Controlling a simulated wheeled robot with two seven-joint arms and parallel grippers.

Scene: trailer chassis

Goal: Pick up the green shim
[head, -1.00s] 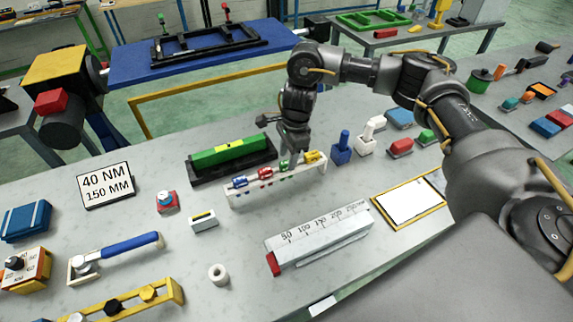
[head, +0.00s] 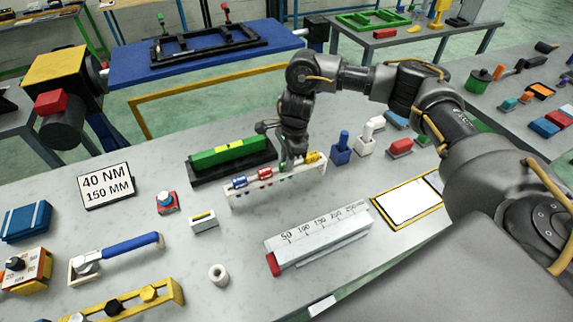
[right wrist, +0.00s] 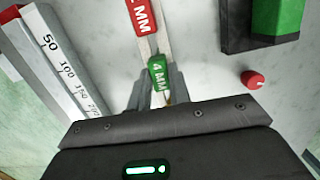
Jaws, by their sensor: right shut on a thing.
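The green shim (right wrist: 158,74), labelled 4 MM, sits between the fingers of my right gripper (right wrist: 159,92) in the right wrist view. The gripper is shut on it. In the head view my right gripper (head: 291,164) points down at the white rack (head: 262,196), and its fingers hide most of the green shim. I cannot tell whether the green shim is clear of the rack. My left gripper is not in view.
A green bar in a black tray (head: 196,178) lies just behind the rack. A blue block (head: 341,150) and a white block (head: 366,143) stand right of it. A large ruler-marked beam (head: 318,240) lies in front. Bare table lies between the rack and beam.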

